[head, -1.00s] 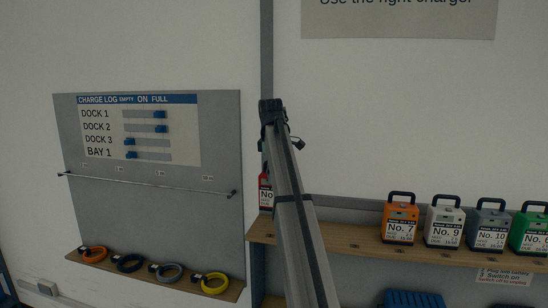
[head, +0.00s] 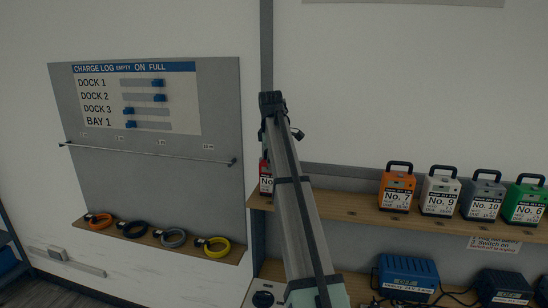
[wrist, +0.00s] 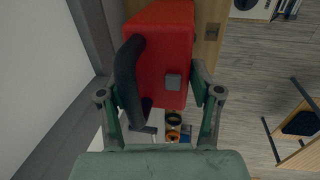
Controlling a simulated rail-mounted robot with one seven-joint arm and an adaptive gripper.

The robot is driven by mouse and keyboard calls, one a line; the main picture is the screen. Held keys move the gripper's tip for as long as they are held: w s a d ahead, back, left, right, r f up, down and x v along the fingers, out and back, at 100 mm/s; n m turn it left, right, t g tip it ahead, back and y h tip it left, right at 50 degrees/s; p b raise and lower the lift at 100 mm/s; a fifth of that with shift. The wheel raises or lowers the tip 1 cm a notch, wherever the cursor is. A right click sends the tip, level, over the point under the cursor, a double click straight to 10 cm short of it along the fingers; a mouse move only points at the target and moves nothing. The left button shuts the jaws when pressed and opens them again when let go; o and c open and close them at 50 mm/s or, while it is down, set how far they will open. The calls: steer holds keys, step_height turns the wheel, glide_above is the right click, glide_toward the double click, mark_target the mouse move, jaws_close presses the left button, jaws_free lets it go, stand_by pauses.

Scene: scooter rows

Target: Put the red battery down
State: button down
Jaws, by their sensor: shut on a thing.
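The red battery (head: 265,177) shows in the head view as a narrow strip with a white label, beside the left end of the wooden shelf (head: 340,205). My arm hides most of it. In the wrist view the red battery (wrist: 160,50) fills the top middle, with its black handle at its left side. My gripper (wrist: 160,92) has its green fingers either side of the battery's handle end and is shut on it. The wooden shelf shows beside the battery in the wrist view. I cannot tell whether the battery's base touches the shelf.
Orange (head: 397,188), white (head: 440,192), grey (head: 483,195) and green (head: 525,203) batteries stand along the shelf to the right. Between my arm and the orange one the shelf is bare. Coiled cables (head: 173,238) lie on a left ledge.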

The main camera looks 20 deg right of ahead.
steer(key=shift+c, duration=1.1)
jaws_free()
steer(key=shift+r, duration=0.1)
step_height(320, 180, up, 12)
steer(key=s+a+b, duration=0.1)
steer(key=s+b, duration=0.1)
steer(key=b, duration=0.2)
steer(key=shift+a, duration=0.25)
steer(key=shift+f, duration=0.2)
